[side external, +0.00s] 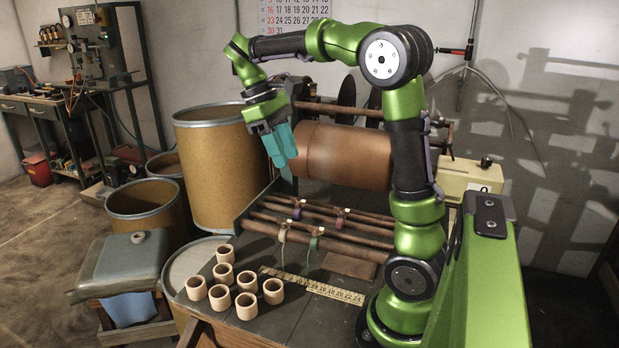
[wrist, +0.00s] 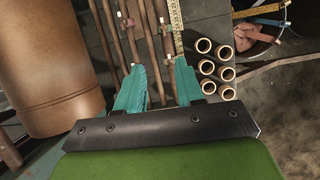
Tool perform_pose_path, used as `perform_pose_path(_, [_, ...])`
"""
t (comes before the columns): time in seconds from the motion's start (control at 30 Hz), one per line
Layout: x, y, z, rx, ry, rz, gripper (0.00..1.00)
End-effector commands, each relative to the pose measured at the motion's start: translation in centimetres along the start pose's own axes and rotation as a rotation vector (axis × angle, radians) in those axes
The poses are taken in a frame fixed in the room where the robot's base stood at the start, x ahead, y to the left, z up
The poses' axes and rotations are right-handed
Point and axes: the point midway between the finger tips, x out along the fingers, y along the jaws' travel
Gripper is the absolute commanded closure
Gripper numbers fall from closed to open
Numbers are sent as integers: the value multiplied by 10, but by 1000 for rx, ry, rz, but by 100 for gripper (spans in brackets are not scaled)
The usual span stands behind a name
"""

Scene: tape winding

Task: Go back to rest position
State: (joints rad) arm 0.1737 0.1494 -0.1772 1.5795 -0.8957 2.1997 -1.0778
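My gripper (side external: 281,145) has teal fingers and hangs above the winding bench, in front of the large brown roll (side external: 345,155). In the wrist view my gripper (wrist: 163,82) shows its two teal fingers spread apart with nothing between them. Below the fingers lie the brown rods (side external: 325,222) with several small coloured rings on them. The rods also show in the wrist view (wrist: 139,35). The large roll is at the left of the wrist view (wrist: 52,75).
Several small cardboard cores (side external: 247,306) stand on the bench's front left, beside a yellow ruler (side external: 312,286). Tall drums (side external: 212,165) stand at the left. A cream box (side external: 468,178) is right of the roll.

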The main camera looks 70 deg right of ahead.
Motion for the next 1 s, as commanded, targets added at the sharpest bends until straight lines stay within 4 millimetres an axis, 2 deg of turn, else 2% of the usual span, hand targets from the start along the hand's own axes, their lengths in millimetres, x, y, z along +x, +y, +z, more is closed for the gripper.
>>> perform_pose_path(0.07, [11,2,-8,37,27,17,63])
perform_pose_path(0.17, [25,-10,-12,85,137,18,63])
perform_pose_path(0.37, [42,-73,-6,199,507,-106,63])
perform_pose_path(0.5, [48,-117,9,274,734,-255,63])
perform_pose_path(0.6, [52,-139,22,297,842,-341,63])
perform_pose_path(0.8, [57,-158,42,260,926,-394,63])
perform_pose_path(1.0, [52,-159,45,249,945,-396,63])
